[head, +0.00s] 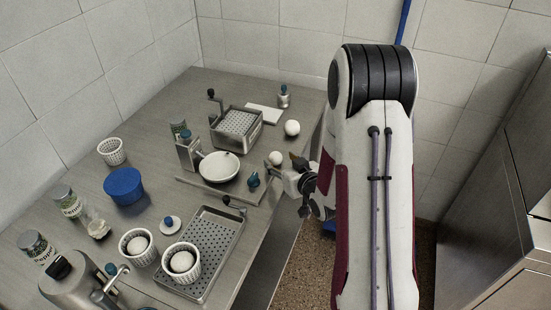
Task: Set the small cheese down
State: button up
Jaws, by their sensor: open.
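Several round white cheeses show in the head view. One white ball (292,128) rests on the table near its right edge, and a second white ball (276,158) is just left of my gripper. My gripper (299,183) is open at the table's right edge; I cannot tell whether it touches that ball. Two more white balls sit in white perforated baskets at the front: a left basket (127,253) and a right basket (169,271). I cannot tell from size which ball is the small cheese. My fingertips are small and partly hidden.
A perforated metal tray (226,254) lies under the right basket. A blue tub (123,186), an empty basket (112,151) and pepper jars (68,201) are at left.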

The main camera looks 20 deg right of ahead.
aim_at(277, 156)
jog(key=shift+x, duration=1.85)
jog(key=c, duration=1.2)
jog(key=shift+r, duration=0.2)
jog(key=shift+c, duration=0.2)
jog(key=shift+r, duration=4.8)
